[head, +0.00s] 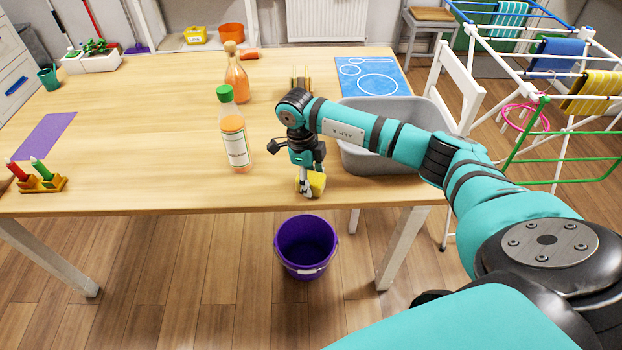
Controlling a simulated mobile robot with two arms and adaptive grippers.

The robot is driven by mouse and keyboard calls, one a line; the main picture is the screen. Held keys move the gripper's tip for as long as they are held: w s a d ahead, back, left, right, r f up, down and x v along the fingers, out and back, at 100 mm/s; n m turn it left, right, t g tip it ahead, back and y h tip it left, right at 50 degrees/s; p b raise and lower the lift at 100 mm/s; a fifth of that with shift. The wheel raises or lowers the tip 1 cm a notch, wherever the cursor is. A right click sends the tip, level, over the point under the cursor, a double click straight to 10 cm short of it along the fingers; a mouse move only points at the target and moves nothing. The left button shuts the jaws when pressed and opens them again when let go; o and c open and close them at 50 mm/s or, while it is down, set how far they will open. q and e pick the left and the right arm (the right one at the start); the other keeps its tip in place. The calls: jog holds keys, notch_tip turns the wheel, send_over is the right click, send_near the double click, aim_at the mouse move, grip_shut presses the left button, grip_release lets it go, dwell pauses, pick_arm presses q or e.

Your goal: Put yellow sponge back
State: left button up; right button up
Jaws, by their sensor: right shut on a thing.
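A small yellow sponge (316,183) is near the front edge of the wooden table (150,150). My right gripper (305,188) points down and is shut on the sponge. The fingers cover the sponge's left side. I cannot tell whether the sponge touches the tabletop. My right arm reaches in from the right and passes in front of a grey basin (362,150). My left gripper is not in view.
Two bottles, one green-capped (235,140) and one orange (236,80), stand left of my gripper. A blue mat (372,75) lies at the back right. A purple bucket (306,247) stands on the floor below the front edge. The table's middle left is clear.

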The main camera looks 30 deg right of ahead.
jog(key=o, duration=1.1)
jog(key=shift+f, duration=0.1)
jog(key=shift+r, duration=0.3)
jog(key=r, duration=0.4)
jog(key=w+r, duration=0.1)
jog(key=r, duration=0.2)
jog(key=a+r+b, duration=0.1)
jog(key=r, duration=0.3)
jog(key=shift+w+r, duration=0.2)
jog(key=shift+r, duration=0.1)
